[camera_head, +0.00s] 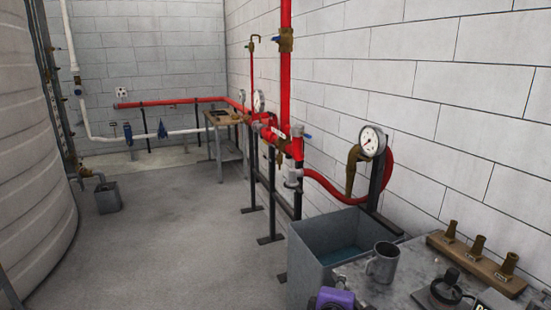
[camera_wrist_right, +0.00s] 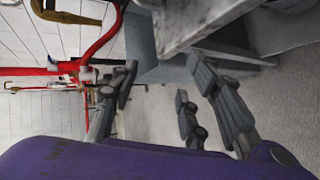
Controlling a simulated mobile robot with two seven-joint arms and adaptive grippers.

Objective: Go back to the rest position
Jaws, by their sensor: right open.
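My right gripper (camera_wrist_right: 163,75) shows in the right wrist view with its dark fingers spread apart. No object shows between them; behind the gap are the grey tank and the floor. In the head view a purple part of my right arm (camera_head: 335,298) shows at the bottom edge, in front of the workbench; its fingers cannot be made out there. My left gripper is not in view.
A marble-topped workbench (camera_head: 350,271) stands at lower right with a metal mug (camera_head: 383,262), a black-knobbed device (camera_head: 446,290) and a wooden rack (camera_head: 476,264) of brass nozzles. A grey water tank (camera_head: 310,262) adjoins it. Red piping (camera_head: 286,90) runs along the wall.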

